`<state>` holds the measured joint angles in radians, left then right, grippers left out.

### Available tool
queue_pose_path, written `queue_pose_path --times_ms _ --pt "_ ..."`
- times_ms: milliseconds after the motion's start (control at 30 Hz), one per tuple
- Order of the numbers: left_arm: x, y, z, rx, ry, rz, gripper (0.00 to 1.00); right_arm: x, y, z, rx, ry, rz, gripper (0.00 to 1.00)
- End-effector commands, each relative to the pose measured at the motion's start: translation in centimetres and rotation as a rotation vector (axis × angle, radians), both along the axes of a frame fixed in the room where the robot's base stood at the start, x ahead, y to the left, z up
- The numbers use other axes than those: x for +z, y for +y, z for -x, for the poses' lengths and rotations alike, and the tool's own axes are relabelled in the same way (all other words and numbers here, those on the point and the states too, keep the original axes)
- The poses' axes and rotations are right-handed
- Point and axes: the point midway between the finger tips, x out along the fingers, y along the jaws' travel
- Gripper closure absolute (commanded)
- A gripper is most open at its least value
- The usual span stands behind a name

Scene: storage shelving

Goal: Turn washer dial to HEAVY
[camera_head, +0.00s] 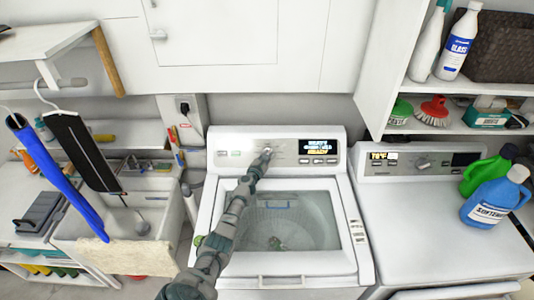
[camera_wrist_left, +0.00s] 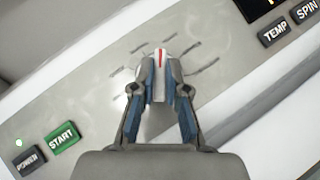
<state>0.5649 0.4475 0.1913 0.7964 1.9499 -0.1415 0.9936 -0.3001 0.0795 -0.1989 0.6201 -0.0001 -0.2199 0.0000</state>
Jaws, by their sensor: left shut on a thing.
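The washer (camera_head: 211,205) stands in the middle of the head view, with an open top over its drum. Its back panel carries the dial, and my left gripper (camera_head: 266,153) reaches up to it. In the left wrist view the gripper (camera_wrist_left: 160,75) is shut on the dial (camera_wrist_left: 161,56), whose white face has a red mark. Printed lines surround the dial. The washer display (camera_head: 320,147) is lit with text, its last line in yellow; the words are too small to read surely. The START button (camera_wrist_left: 62,137) and POWER button (camera_wrist_left: 31,160) sit left of the dial. My right gripper is not in view.
A second machine (camera_head: 440,225) with its own knob stands at right, with green (camera_head: 487,172) and blue (camera_head: 493,203) bottles on top. A sink (camera_head: 120,228) with hanging garments is at left. A shelf (camera_head: 455,127) with bottles and brushes is at upper right.

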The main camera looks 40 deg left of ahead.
Motion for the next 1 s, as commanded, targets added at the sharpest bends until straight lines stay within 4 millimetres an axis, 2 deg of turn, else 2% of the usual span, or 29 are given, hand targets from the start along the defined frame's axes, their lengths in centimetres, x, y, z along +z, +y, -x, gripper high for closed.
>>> queue_pose_path --times_ms 33,700,733,800,1000 --pt "-0.54 0.0 0.2 -0.011 0.02 -0.008 1.0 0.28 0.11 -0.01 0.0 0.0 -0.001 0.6" --pt "-0.87 -0.05 0.23 -0.054 0.052 -0.044 1.0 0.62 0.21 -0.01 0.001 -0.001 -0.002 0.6" --pt "-0.86 -0.05 0.23 -0.054 0.052 -0.044 0.79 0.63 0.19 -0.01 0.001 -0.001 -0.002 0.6" --pt "-0.77 -0.06 0.2 -0.055 0.051 -0.044 0.62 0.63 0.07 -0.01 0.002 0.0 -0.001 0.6" --pt "-0.39 0.04 0.12 -0.054 0.045 -0.045 0.61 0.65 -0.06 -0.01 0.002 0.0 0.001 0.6"
